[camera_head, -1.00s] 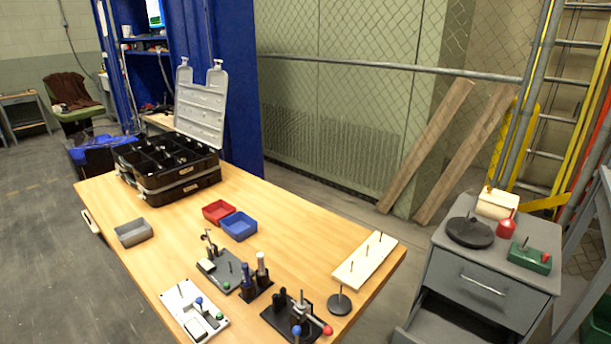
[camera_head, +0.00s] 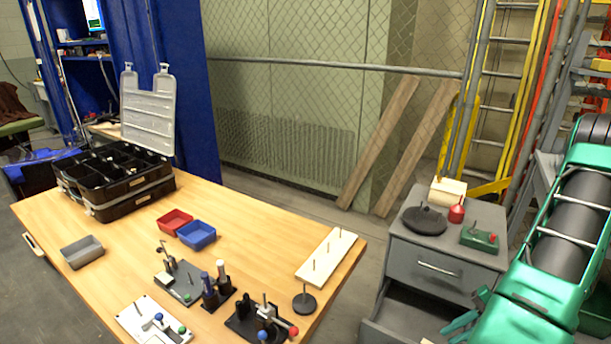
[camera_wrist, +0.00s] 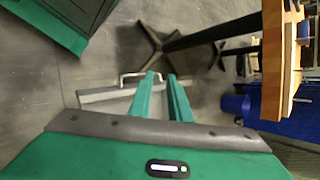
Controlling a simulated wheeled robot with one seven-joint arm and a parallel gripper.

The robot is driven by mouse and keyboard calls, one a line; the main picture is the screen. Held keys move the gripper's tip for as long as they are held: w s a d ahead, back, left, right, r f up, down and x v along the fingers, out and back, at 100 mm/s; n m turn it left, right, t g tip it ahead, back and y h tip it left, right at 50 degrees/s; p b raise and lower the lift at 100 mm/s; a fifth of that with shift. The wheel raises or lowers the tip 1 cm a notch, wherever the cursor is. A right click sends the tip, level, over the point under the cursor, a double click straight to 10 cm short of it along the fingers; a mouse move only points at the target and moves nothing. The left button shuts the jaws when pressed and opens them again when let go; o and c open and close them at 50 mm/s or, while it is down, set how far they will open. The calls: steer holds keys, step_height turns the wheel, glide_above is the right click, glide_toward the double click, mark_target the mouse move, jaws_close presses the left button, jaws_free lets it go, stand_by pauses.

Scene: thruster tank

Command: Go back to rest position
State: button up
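My gripper (camera_head: 468,312) is green and shows at the lower right of the head view, in front of the grey drawer cabinet (camera_head: 440,229). Its two fingers are apart with nothing between them. The green arm reaches down the right side of the head view. The wooden table (camera_head: 245,265) is to the left, clear of the gripper.
The cabinet's lower drawer (camera_head: 395,318) stands open close to my gripper. A black disc (camera_head: 424,221), a red item (camera_head: 456,211) and a green block (camera_head: 479,237) sit on the cabinet. In the wrist view, a table edge (camera_wrist: 283,60) is at the right.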

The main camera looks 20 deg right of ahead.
steer(key=w+a+r+n+g+h, duration=0.15)
steer(key=a+r, duration=0.25)
steer(key=r, duration=0.6)
steer(key=w+a+r+n+g+h, duration=0.1)
steer(key=a+r+n+g+h, duration=0.15)
steer(key=r, duration=0.65)
steer(key=s+a+r+n+h, duration=0.1)
steer(key=s+a+r+h, duration=0.2)
steer(key=s+a+r, duration=0.4)
step_height(320, 180, up, 4)
steer(key=a, duration=0.3)
steer(key=shift+s+r+t+h, duration=0.25)
steer(key=shift+t+h, duration=0.05)
steer(key=shift+t, duration=0.1)
